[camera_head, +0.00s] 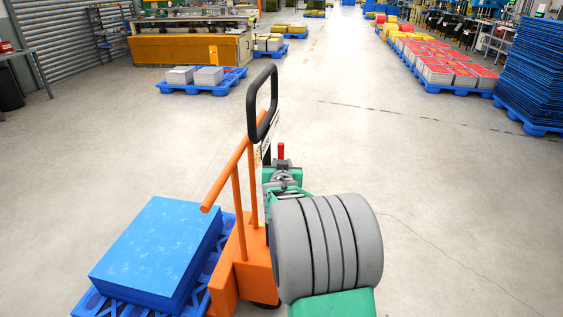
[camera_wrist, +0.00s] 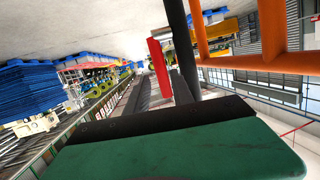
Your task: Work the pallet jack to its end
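The orange pallet jack (camera_head: 256,262) stands in the lower middle of the head view, with an orange side rail and a black loop handle (camera_head: 250,110) at the top. It also shows in the wrist view as orange bars (camera_wrist: 260,62) beside a black bar (camera_wrist: 178,30). My gripper (camera_head: 282,166) is right beside the handle's lower post; whether it touches is unclear. A short red upright piece (camera_head: 281,151) shows at the gripper and near the black bar in the wrist view (camera_wrist: 158,65). My arm hides part of the jack. The finger opening is not clear.
A blue block (camera_head: 150,250) sits on a blue pallet (camera_head: 92,300) left of the jack. A pallet with grey blocks (camera_head: 208,76) stands beyond. Red-topped stacks (camera_head: 440,68) and tall blue stacks (camera_head: 545,70) line the right. The floor between is clear.

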